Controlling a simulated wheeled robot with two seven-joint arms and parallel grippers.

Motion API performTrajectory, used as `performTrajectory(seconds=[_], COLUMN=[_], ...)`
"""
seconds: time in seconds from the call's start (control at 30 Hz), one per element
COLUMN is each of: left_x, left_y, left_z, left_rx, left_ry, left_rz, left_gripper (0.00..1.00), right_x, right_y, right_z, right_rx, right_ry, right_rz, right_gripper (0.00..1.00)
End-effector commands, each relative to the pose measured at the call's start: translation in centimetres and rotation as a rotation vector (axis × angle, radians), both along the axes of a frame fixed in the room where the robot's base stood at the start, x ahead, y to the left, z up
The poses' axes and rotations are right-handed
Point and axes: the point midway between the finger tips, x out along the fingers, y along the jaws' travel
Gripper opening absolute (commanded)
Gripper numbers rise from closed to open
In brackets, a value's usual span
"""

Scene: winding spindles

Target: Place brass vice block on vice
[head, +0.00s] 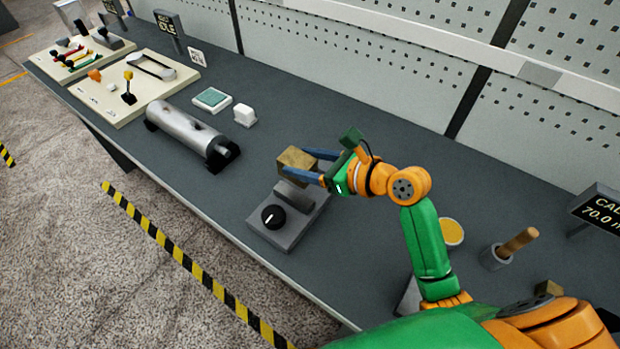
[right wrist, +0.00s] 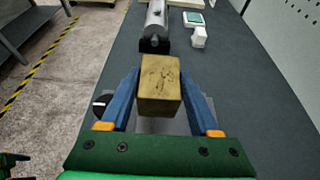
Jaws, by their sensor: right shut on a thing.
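The brass vice block (head: 297,160) is a dull gold cube. My right gripper (head: 303,164) is shut on it, with a blue finger on each side. In the right wrist view the block (right wrist: 159,86) sits between the fingertips of the gripper (right wrist: 160,88). The grey vice (head: 287,228), with a black round knob (head: 273,217), stands on the bench just below the block and gripper. The block is over the back part of the vice; whether it touches the vice cannot be told. The gripper hides part of the vice.
A metal cylinder (head: 190,133) on black supports lies left of the vice. A white block (head: 244,115) and a green-topped pad (head: 212,99) are behind it. A yellow-topped round container (head: 451,233) and a cup with a wooden handle (head: 497,256) stand to the right.

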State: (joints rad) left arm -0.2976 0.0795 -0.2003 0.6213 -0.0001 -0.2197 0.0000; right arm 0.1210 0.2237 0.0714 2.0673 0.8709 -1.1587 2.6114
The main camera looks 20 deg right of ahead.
Motion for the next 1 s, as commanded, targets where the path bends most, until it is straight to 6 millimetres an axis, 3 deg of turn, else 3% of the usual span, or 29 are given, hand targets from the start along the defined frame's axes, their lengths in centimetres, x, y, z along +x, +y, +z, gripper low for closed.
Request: performTrajectory(seconds=[0.03, 0.1, 0.27, 0.43, 0.8, 0.83, 0.93, 1.0], left_x=[0.0, 0.0, 0.0, -0.1, -0.2, -0.2, -0.2, -0.2], left_y=[0.0, 0.0, 0.0, 0.0, 0.0, 0.1, 0.1, 0.0], left_z=[-0.9, -1.4, -1.8, -2.3, -2.3, -2.4, -2.3, -2.3], left_rx=[0.000, 0.000, 0.000, 0.000, 0.001, 0.001, 0.001, 0.001], left_ry=[0.000, 0.000, 0.000, 0.002, 0.004, 0.004, 0.004, 0.004], left_rz=[0.000, 0.000, 0.001, 0.001, 0.000, 0.000, 0.000, 0.000], left_gripper=[0.92, 0.92, 0.92, 0.92, 0.92, 0.92, 0.92, 0.92], right_x=[0.6, 1.5, 2.6, 2.9, 2.9, 2.8, 2.8, 2.8], right_y=[-0.6, -1.5, -2.5, -2.8, -2.8, -2.8, -2.8, -2.8], right_z=[-1.9, -3.3, -4.9, -7.8, -8.5, -8.6, -8.6, -8.6], right_rx=[0.002, 0.002, 0.003, 0.003, 0.002, 0.002, 0.001, 0.000], right_ry=[0.008, 0.005, 0.002, 0.005, 0.003, 0.006, 0.006, 0.007], right_rz=[0.000, 0.000, 0.002, 0.001, 0.002, 0.002, 0.003, 0.003], right_gripper=[0.00, 0.00, 0.00, 0.00, 0.00, 0.65, 0.92, 0.92])
